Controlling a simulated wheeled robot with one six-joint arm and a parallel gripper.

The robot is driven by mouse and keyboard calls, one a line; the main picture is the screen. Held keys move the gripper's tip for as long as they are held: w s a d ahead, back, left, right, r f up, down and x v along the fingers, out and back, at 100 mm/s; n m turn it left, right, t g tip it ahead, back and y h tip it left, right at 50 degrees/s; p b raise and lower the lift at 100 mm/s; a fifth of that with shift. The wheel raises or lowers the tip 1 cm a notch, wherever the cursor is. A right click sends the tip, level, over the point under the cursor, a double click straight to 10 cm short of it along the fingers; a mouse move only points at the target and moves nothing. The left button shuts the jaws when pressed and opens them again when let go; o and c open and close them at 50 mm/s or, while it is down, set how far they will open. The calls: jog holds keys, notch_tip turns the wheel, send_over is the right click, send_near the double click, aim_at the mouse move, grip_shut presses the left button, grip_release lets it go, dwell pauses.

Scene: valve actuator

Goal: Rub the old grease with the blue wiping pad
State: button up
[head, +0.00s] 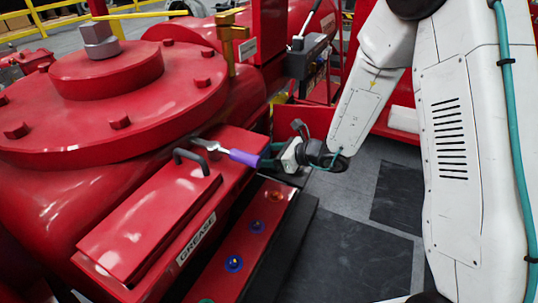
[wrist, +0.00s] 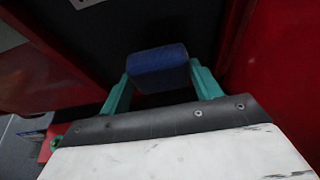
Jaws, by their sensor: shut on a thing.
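A blue wiping pad (wrist: 160,68) sits between the two teal fingers of my gripper (wrist: 163,84) in the wrist view. The fingers are shut on its sides. In the head view my gripper (head: 291,157) is just right of the red box labelled GREASE (head: 222,205), partly behind a purple-handled tool (head: 245,157). I cannot make out the pad there. I cannot identify any old grease for sure in either view.
The tool lies by the box's black handle (head: 192,160). Below is a red ledge (head: 222,246) with blue (head: 234,263) and orange-brown (head: 274,196) round fittings. A large red flanged valve body (head: 110,115) fills the left. Grey floor (head: 345,215) lies at right.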

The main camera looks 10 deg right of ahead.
jog(key=shift+w+a, duration=0.5)
jog(key=shift+a, duration=0.3)
dwell(0.4)
jog(key=w+d, duration=0.2)
jog(key=w, duration=0.1)
jog(key=shift+w+d+r, duration=0.1)
jog(key=shift+w+d, duration=0.05)
dwell(0.3)
jog(key=shift+s+a, duration=0.55)
jog(key=shift+s, duration=0.3)
jog(key=shift+s+a, duration=0.5)
jog(key=shift+s, duration=0.3)
jog(key=shift+a, duration=0.1)
jog(key=shift+w, duration=0.15)
